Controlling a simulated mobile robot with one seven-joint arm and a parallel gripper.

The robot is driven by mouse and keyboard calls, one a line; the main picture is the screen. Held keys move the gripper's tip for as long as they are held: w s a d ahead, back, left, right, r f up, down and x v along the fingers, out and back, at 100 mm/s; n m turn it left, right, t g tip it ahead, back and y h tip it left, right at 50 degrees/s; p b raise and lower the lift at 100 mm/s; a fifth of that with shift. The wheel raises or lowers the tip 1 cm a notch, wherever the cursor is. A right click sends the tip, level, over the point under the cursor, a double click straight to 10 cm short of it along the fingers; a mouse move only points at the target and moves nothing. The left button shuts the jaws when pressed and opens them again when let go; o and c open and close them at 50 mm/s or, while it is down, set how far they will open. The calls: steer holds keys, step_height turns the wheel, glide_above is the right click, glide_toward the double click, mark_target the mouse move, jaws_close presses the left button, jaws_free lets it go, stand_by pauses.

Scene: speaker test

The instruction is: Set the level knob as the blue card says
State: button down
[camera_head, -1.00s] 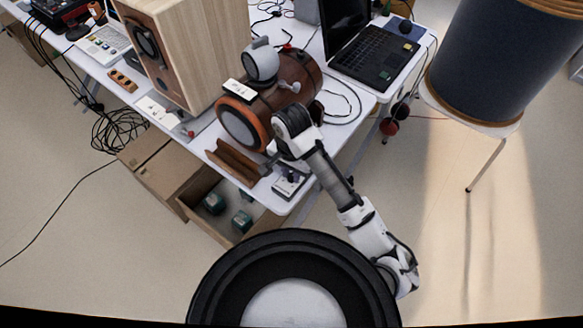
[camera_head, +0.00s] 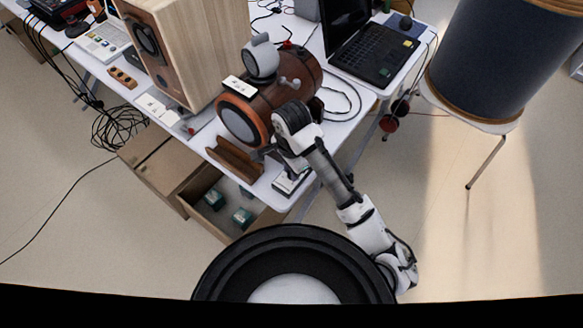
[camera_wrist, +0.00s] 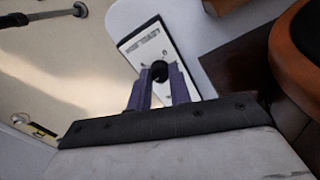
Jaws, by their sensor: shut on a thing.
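In the wrist view my gripper (camera_wrist: 160,76) has its two purple fingers on either side of a small round black knob (camera_wrist: 160,69), shut on it. The knob stands on a white panel (camera_wrist: 149,45) with a dark edge and small dark markings, too small to read. In the head view the small white box (camera_head: 290,183) sits at the table's near corner, partly covered by my arm. My fingers are hidden there. I cannot make out a blue card in either view. The knob's pointer is not readable.
A brown barrel-shaped device (camera_head: 285,88) stands close behind my wrist. A brown wooden holder (camera_head: 234,160) is left of the box.

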steer(key=c, duration=1.3)
jaws_free()
steer(key=shift+r, duration=0.15)
steer(key=shift+r, duration=0.6)
step_height(320, 180, up, 12)
steer(key=shift+r, duration=0.2)
